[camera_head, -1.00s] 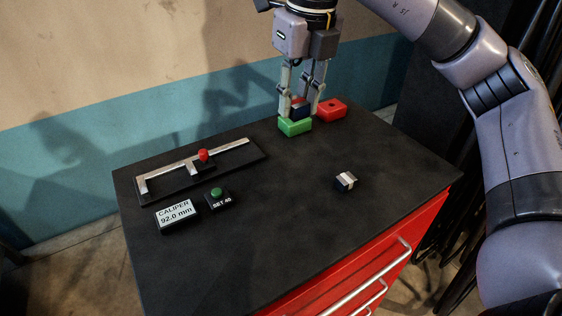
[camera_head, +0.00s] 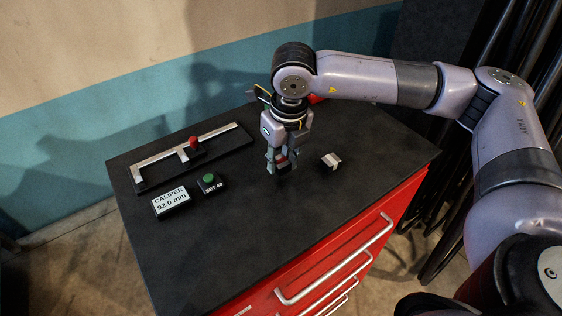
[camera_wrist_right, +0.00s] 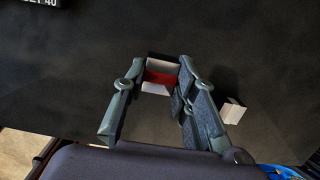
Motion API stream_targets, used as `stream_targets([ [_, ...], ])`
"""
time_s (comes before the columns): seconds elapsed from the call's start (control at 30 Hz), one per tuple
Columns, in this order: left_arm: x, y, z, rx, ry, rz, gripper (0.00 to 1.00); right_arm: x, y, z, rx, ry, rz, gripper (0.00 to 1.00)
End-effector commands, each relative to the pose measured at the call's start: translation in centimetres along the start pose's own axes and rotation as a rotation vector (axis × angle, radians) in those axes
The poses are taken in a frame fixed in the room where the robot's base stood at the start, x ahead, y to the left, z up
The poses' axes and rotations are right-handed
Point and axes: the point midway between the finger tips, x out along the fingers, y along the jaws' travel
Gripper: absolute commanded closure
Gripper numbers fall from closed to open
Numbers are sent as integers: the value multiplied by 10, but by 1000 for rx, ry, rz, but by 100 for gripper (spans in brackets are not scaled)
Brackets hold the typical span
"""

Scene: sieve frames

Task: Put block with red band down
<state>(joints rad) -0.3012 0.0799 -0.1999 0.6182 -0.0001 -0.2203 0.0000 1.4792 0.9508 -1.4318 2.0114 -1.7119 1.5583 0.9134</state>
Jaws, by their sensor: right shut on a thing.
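The block with the red band (camera_wrist_right: 160,78) is pale with a red stripe across its middle and sits between the fingers of my right gripper (camera_wrist_right: 155,100) in the wrist view. In the head view my right gripper (camera_head: 281,166) points down over the middle of the black tabletop (camera_head: 240,235), shut on the block. The block is low near the surface; I cannot tell whether it touches. My left gripper is not in view.
Another small block with a pale band (camera_head: 331,161) lies close to the right of the gripper. A caliper (camera_head: 185,152), a readout showing 92.0 mm (camera_head: 171,202) and a green-button box (camera_head: 209,182) stand left. A red block (camera_head: 317,98) is partly hidden behind my arm. The front tabletop is clear.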

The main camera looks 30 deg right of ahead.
Motion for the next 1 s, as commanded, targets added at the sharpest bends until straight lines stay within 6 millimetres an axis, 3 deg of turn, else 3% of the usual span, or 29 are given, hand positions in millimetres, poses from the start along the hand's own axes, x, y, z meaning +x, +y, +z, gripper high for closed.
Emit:
stream_targets([
  [0.2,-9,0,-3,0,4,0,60,22,0,-3,0,0,0,100],
  [0.6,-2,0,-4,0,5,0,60,28,0,-4,0,-1,0,100],
  [0.63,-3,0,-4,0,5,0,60,27,0,-4,0,0,0,72],
  [0.9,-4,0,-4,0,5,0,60,26,0,-4,0,0,0,54],
  [1.0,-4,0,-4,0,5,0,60,26,0,-4,0,0,0,54],
])
